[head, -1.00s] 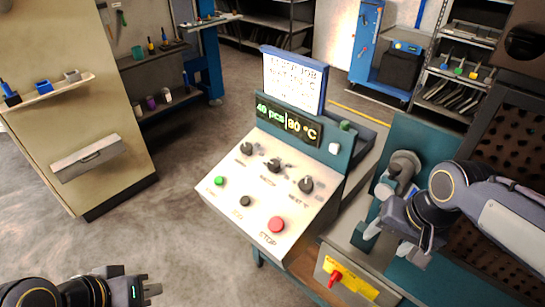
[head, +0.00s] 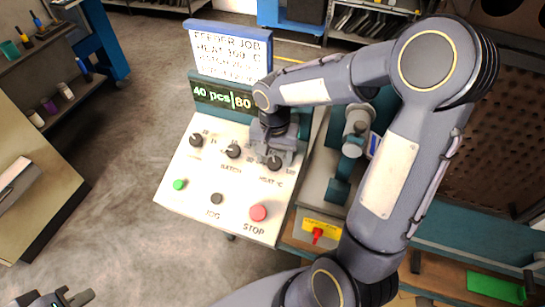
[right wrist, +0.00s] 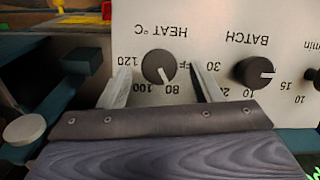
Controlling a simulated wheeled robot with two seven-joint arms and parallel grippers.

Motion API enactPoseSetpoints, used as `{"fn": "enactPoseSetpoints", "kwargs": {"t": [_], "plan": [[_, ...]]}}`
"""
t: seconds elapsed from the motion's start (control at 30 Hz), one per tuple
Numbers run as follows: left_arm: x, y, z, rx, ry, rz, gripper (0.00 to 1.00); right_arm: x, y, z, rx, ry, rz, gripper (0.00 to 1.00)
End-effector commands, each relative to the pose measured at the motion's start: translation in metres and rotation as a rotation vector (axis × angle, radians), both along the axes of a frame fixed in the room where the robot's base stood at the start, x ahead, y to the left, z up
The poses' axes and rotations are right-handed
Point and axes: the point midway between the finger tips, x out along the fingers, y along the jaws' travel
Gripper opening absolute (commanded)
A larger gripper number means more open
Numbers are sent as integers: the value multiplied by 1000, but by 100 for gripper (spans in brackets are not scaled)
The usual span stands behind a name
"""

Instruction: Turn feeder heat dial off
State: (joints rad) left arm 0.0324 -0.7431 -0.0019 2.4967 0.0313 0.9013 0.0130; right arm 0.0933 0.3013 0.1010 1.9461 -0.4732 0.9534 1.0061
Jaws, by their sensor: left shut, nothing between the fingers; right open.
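The heat dial (head: 274,163) is a black knob at the right of the feeder's sloped white panel (head: 205,172). In the right wrist view the heat dial (right wrist: 159,67) shows upside down, its white mark pointing at about 80. The OFF label is partly hidden by a finger. My right gripper (right wrist: 159,72) is open, with one finger on each side of the dial; I cannot tell whether they touch it. In the head view my right gripper (head: 281,153) is over the dial. My left gripper (head: 80,297) is shut and empty at the bottom left.
The batch dial (head: 233,151) is close beside the heat dial. A red STOP button (head: 258,212), a dark jog button (head: 217,198) and a green button (head: 180,184) sit lower. The display (head: 221,97) reads 40 pcs and 80.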

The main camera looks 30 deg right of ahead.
Motion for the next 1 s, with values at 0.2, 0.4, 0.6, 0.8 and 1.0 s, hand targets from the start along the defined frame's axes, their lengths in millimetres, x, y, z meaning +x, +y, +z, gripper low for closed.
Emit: {"fn": "enactPoseSetpoints", "kwargs": {"t": [0.2,0.4,0.6,0.8,1.0], "plan": [[0,0,1,0,0,0,0,0,0,-17,1,1,1,59],[0,0,1,0,0,0,0,0,0,-19,1,-1,0,59],[0,0,1,0,0,0,0,0,0,-18,1,-1,0,40],[0,0,1,0,0,0,0,0,0,-18,1,-1,0,15],[0,0,1,0,0,0,0,0,0,-18,-1,1,12,15]]}}
